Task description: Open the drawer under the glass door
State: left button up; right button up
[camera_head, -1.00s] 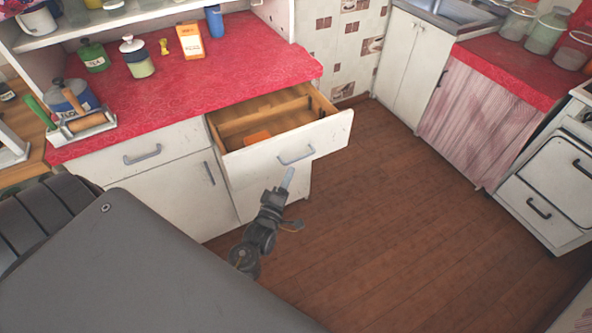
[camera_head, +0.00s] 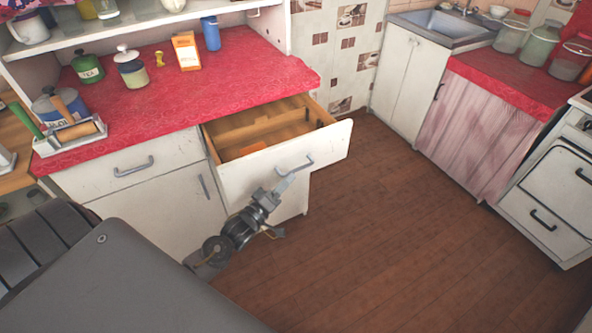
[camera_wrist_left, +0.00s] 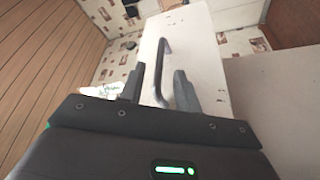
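A white drawer (camera_head: 248,178) under the red counter is pulled open, with its wooden inside showing and a small orange thing in it. Its grey bar handle (camera_head: 296,166) is on the front panel; it also shows in the left wrist view (camera_wrist_left: 164,62). My left gripper (camera_head: 289,180) is at this handle. In the left wrist view the fingers of the left gripper (camera_wrist_left: 160,90) are apart, with the handle between them and gaps visible on both sides. A second drawer (camera_head: 128,166), to the left, is shut. No glass door is in view. My right gripper is not in view.
A cupboard door (camera_head: 165,215) is below the shut drawer. Jars, an orange box (camera_head: 186,51) and a rolling-pin rack (camera_head: 70,137) stand on the red counter (camera_head: 225,85). The wooden floor (camera_head: 400,230) to the right is clear, up to the white stove (camera_head: 550,190).

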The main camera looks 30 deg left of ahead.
aim_at(296, 171)
pick_arm(q)
jog(key=shift+x, duration=2.4)
grip_shut()
jog(key=shift+p, duration=0.3)
